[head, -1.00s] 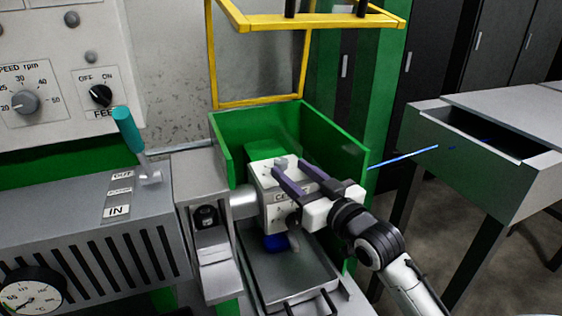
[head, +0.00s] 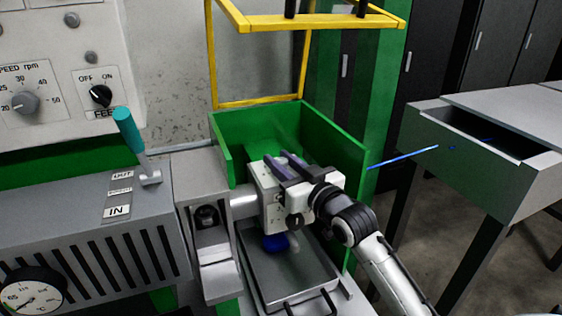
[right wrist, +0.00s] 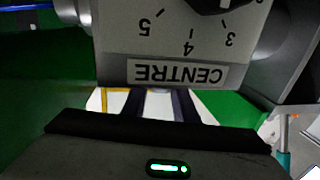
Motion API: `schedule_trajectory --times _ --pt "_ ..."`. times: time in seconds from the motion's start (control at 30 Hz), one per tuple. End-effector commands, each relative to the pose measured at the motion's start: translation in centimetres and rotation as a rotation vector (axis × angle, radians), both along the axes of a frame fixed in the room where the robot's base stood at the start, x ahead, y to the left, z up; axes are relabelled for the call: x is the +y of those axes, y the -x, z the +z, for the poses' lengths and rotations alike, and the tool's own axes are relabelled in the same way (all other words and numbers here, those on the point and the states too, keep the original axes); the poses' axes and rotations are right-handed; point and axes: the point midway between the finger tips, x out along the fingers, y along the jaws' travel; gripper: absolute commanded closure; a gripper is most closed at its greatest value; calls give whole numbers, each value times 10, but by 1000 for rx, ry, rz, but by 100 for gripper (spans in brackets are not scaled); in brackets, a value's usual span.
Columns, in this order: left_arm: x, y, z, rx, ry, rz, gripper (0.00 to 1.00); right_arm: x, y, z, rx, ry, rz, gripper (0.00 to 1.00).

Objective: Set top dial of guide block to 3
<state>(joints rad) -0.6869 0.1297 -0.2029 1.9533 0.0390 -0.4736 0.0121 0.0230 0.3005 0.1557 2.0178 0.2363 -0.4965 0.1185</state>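The guide block (head: 270,207) is a pale grey box on a metal shaft inside the green enclosure. In the right wrist view its face shows upside down, with a CENTRE label (right wrist: 178,73) and the numbers 3, 4 and 5. A black dial knob (right wrist: 222,5) is cut off at the top edge there, and its setting cannot be read. My right gripper (head: 285,158) is over the block in the head view and hides part of it. Its two dark fingers are apart, with nothing visible between them (right wrist: 158,105). My left gripper is not in view.
Green walls (head: 335,150) and a raised yellow frame (head: 310,22) surround the block. A metal tray (head: 290,278) and a blue object (head: 275,243) are below it. A teal-handled lever (head: 127,130) stands at left. A grey table (head: 480,165) is at right.

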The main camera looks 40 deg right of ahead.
Motion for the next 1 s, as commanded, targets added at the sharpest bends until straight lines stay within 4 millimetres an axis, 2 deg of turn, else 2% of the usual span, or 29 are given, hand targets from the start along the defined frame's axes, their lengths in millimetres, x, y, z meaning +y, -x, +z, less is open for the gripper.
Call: schedule_trajectory --times 0.43,0.8,0.83,0.93,1.0 --pt "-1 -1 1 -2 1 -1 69 0 0 0 -1 3 119 96" --pt "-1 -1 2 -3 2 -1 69 0 0 0 0 -3 132 96" --pt "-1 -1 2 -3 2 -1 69 0 0 0 0 -3 132 71" --pt "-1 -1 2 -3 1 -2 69 0 0 0 0 -3 131 55" --pt "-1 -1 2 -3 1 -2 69 0 0 0 0 -2 131 55"
